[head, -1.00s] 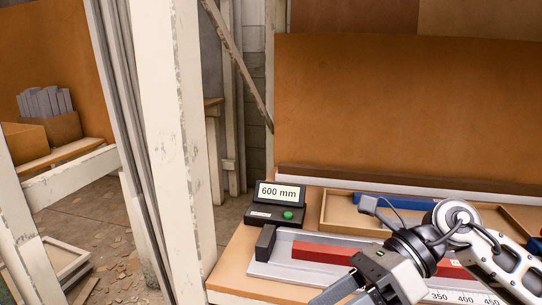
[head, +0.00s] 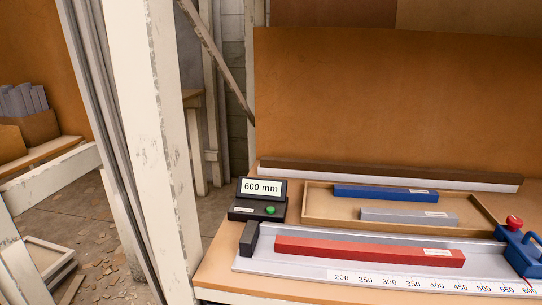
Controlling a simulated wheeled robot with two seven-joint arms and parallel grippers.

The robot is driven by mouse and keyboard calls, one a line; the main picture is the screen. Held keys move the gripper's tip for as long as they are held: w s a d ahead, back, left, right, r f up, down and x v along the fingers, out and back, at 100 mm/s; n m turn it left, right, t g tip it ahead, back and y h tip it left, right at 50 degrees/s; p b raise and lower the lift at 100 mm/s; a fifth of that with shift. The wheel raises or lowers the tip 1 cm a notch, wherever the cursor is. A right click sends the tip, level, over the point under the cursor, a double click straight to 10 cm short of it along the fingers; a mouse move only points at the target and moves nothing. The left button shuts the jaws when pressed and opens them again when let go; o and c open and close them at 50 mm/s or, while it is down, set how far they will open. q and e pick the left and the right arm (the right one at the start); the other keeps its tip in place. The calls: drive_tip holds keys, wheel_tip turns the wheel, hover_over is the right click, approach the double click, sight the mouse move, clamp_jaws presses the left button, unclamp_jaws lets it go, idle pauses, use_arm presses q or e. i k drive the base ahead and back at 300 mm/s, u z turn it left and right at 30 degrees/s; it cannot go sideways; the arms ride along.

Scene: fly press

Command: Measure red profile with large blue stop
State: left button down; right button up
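The red profile (head: 368,251) lies lengthwise in the grey measuring channel (head: 300,270). Its left end is close to the dark end block (head: 249,238); I cannot tell if they touch. The large blue stop (head: 521,250), with a red knob (head: 514,222), sits at the right edge of the head view, near the 600 mark and apart from the profile's right end. The display unit (head: 262,187) reads 600 mm and has a green button (head: 270,210). Neither of my grippers shows now.
A wooden tray (head: 320,215) behind the channel holds a blue profile (head: 385,193) and a grey profile (head: 409,216). A scale strip (head: 430,284) runs along the channel's front. A white post (head: 150,150) stands left of the bench. The channel between profile and stop is clear.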

sight(523, 254)
drive_tip(key=z, duration=2.15)
drive_tip(key=i, duration=0.4)
drive_tip(key=u, duration=1.55)
